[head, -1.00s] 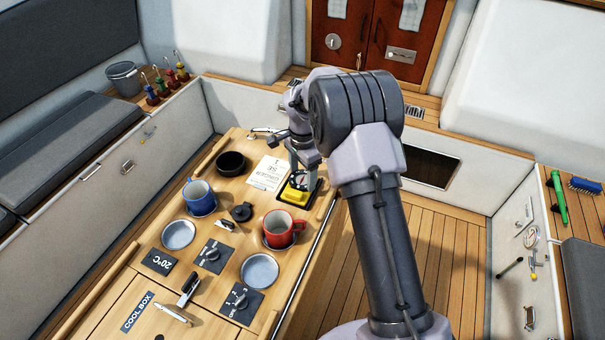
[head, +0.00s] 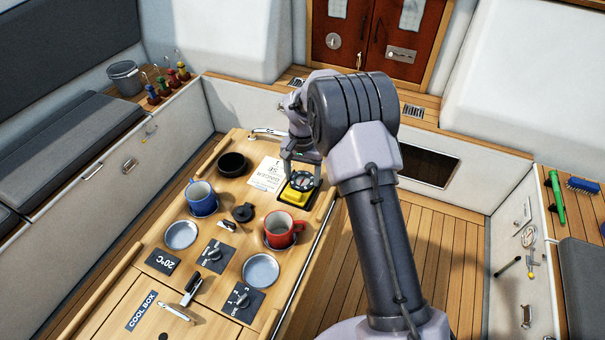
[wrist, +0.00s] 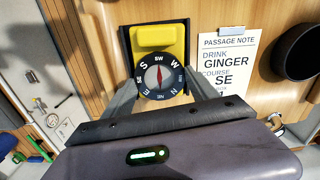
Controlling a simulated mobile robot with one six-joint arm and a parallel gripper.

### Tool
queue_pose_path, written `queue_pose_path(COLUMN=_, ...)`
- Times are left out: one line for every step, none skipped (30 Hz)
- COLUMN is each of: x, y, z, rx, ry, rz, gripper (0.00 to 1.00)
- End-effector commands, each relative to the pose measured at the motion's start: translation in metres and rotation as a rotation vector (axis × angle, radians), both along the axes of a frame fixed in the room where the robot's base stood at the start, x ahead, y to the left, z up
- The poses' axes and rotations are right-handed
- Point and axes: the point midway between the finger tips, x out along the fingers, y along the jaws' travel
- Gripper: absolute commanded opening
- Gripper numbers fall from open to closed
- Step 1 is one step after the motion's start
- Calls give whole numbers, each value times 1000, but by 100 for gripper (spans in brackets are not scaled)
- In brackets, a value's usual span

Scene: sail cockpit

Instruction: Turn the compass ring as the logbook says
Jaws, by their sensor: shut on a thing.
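The compass (head: 302,181) sits by the yellow block (head: 292,197) on the table's far right part. In the wrist view, the compass ring (wrist: 145,82) is black with white letters. SW is at its top, S at upper left and W at upper right. The red needle on the white dial points up toward SW. My gripper (wrist: 158,92) is shut on the ring, one finger on each side; it also shows in the head view (head: 302,170).
A blue mug (head: 201,198), a red mug (head: 281,230) and two plates stand nearer on the table. A black knob (head: 243,212) lies between the mugs. The wooden floor at right is clear.

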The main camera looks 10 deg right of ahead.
Motion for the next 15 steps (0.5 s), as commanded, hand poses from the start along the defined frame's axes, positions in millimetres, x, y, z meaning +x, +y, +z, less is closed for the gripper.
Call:
queue_pose_path(x=0, y=0, z=1, rx=0, ry=0, rz=16, gripper=27)
queue_pose_path(x=0, y=0, z=1, rx=0, ry=-1, rz=27, gripper=27)
queue_pose_path(x=0, y=0, z=1, rx=0, ry=-1, rz=39, gripper=27)
queue_pose_path(x=0, y=0, z=1, rx=0, ry=-1, rz=48, gripper=27)
queue_pose_path(x=0, y=0, z=1, rx=0, ry=-1, rz=56, gripper=27)
queue_pose_path(x=0, y=0, z=0, rx=0, ry=-1, rz=64, gripper=27)
queue_pose_path(x=0, y=0, z=0, rx=0, ry=-1, rz=69, gripper=27)
queue_pose_path(x=0, y=0, z=0, rx=0, ry=-1, rz=74, gripper=27)
queue_pose_path(x=0, y=0, z=0, rx=0, ry=-1, rz=79, gripper=27)
queue_pose_path(x=0, y=0, z=0, rx=0, ry=-1, rz=82, gripper=27)
queue_pose_path(x=0, y=0, z=0, rx=0, ry=-1, rz=84, gripper=27)
queue_pose_path(x=0, y=0, z=0, rx=0, ry=-1, rz=87, gripper=27)
queue_pose_path(x=0, y=0, z=0, rx=0, ry=-1, rz=88, gripper=27)
queue_pose_path(x=0, y=0, z=0, rx=0, ry=-1, rz=88, gripper=27)
queue_pose_path(x=0, y=0, z=0, rx=0, ry=-1, rz=88, gripper=27)
